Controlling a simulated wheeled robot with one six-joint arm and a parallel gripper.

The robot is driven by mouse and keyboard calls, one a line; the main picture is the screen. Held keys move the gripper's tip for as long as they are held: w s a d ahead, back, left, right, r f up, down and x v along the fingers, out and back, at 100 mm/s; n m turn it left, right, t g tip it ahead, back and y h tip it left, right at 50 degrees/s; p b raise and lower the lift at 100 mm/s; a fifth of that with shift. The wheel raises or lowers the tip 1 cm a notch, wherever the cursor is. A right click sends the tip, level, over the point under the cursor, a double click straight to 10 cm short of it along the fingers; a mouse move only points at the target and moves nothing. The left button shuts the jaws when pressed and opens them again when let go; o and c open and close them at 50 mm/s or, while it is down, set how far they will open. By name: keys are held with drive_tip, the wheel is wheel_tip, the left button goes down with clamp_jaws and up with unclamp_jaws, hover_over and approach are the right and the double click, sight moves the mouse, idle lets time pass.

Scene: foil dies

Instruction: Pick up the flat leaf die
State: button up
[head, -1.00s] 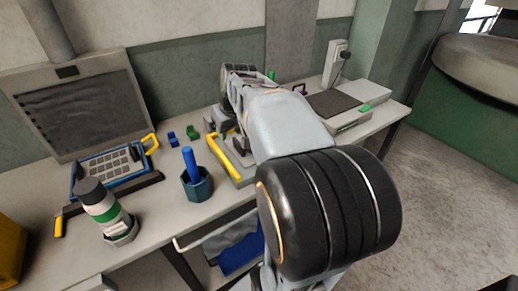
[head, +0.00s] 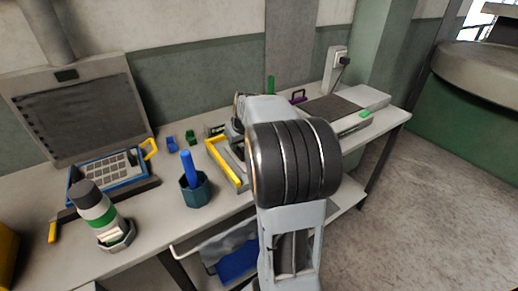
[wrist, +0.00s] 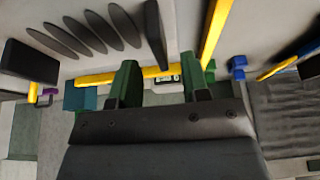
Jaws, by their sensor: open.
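My gripper (wrist: 158,62) is open, with two green fingers and nothing seen held between them. In the head view my arm hides most of it, over the yellow-edged tray (head: 226,161). Small blue (head: 172,140) and green (head: 191,137) pieces stand on the bench left of it. In the wrist view the blue piece (wrist: 238,67) is right of the fingers, and the green piece (wrist: 210,68) is just beside the right finger. A purple handled piece (head: 298,97) is at the back right. I cannot tell which piece is the flat leaf die.
A teal cup with a blue stick (head: 194,189) and a capped bottle (head: 97,208) stand at the front left. A blue-framed tray (head: 109,169) lies behind them. A flat machine with a dark plate (head: 331,107) occupies the right. Several dark flat ovals (wrist: 103,28) show in the wrist view.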

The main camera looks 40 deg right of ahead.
sight(238, 147)
drive_tip(key=shift+x, duration=1.7)
drive_tip(key=shift+c, duration=0.2)
clamp_jaws()
drive_tip(key=shift+r, duration=0.15)
